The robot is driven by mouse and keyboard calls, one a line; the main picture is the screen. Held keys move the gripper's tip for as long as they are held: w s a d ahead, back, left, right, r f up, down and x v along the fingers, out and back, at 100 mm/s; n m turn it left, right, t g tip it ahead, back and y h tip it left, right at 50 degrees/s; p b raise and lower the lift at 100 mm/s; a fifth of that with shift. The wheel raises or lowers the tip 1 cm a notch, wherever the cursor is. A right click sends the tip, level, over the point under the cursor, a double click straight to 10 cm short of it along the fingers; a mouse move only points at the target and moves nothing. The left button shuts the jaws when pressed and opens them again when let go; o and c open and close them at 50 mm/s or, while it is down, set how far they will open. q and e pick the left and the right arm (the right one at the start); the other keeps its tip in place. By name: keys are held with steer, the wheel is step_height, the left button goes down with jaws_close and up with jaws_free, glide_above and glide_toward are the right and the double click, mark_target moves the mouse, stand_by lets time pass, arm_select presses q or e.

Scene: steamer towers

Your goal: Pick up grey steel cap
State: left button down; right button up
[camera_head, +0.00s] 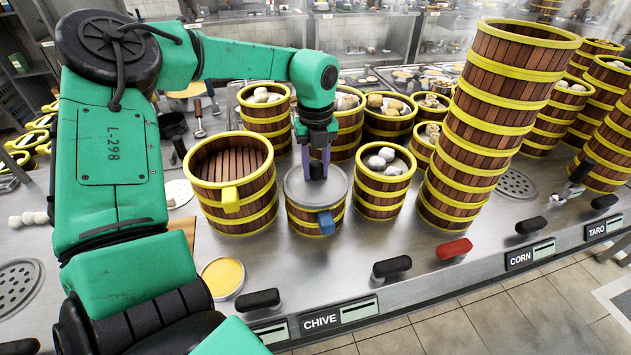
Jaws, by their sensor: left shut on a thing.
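The grey steel cap (300,190) is a round flat lid on top of a wooden steamer with yellow bands (315,218) and a blue tab, near the middle of the counter. My left gripper (317,168) points down from the green arm above and is shut on the cap's middle, where the fingers hide the grip. The cap appears to rest level on the steamer rim; I cannot tell if there is a small gap. My right gripper is not in view.
An open empty steamer (236,215) stands left of the cap, close beside it. A steamer with pale buns (382,185) stands right, with a tall leaning steamer tower (480,135) beyond. More filled steamers stand behind. Black handles and a red one (454,248) line the front edge.

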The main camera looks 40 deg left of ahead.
mark_target(315, 163)
arm_select(q)
steer(key=shift+s+f, duration=0.2)
steer(key=shift+f, duration=0.05)
steer(key=shift+w+a+r+p, duration=0.15)
steer(key=shift+r+p, duration=0.3)
steer(key=shift+r, duration=0.45)
steer(key=shift+w+r+p, duration=0.1)
steer(key=shift+r+p, duration=1.5)
steer(key=shift+r, duration=1.15)
